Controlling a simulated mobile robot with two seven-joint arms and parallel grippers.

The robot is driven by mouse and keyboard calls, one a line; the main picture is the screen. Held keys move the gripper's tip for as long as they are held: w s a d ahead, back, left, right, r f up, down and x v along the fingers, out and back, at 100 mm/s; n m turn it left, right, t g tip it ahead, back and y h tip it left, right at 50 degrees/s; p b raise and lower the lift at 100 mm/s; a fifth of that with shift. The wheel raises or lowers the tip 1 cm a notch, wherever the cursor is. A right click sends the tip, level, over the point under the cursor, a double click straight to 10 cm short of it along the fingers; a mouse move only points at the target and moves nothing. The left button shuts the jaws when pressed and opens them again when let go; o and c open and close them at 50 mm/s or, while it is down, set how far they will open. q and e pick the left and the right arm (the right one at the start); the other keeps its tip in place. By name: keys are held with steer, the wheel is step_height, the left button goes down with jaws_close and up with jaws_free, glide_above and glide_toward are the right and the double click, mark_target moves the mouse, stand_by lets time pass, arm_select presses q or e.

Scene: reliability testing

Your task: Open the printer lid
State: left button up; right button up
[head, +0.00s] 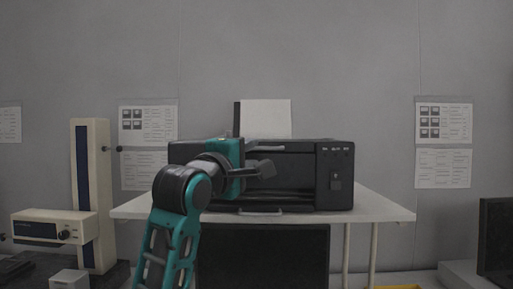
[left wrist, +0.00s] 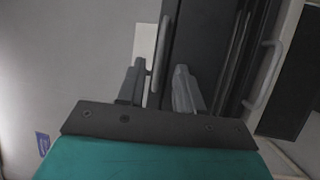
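The black printer (head: 335,175) stands on a white table, with a sheet of paper (head: 266,118) upright at its back. A grey bar handle (head: 267,148) runs along its upper front edge; it also shows in the left wrist view (left wrist: 162,52). The lid looks shut. A second handle (head: 260,212) is low on the front and shows at the right of the wrist view (left wrist: 264,76). My left gripper (head: 266,169) is in front of the printer, just below the upper handle. In the wrist view its fingers (left wrist: 160,72) are apart, with the handle's near end between them in the picture; contact is not visible. My right gripper is not in view.
The white table (head: 385,209) has bare room right of the printer. A dark panel (head: 300,255) is below it. A beige column device (head: 92,190) stands at the left. A dark monitor-like object (head: 496,240) is at the far right.

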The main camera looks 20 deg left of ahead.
mark_target(259, 149)
arm_select(q)
steer(key=shift+p+x, duration=0.3)
steer(key=shift+x, duration=1.95)
steer(key=shift+c, duration=0.4)
steer(key=shift+f, duration=0.1)
jaws_close()
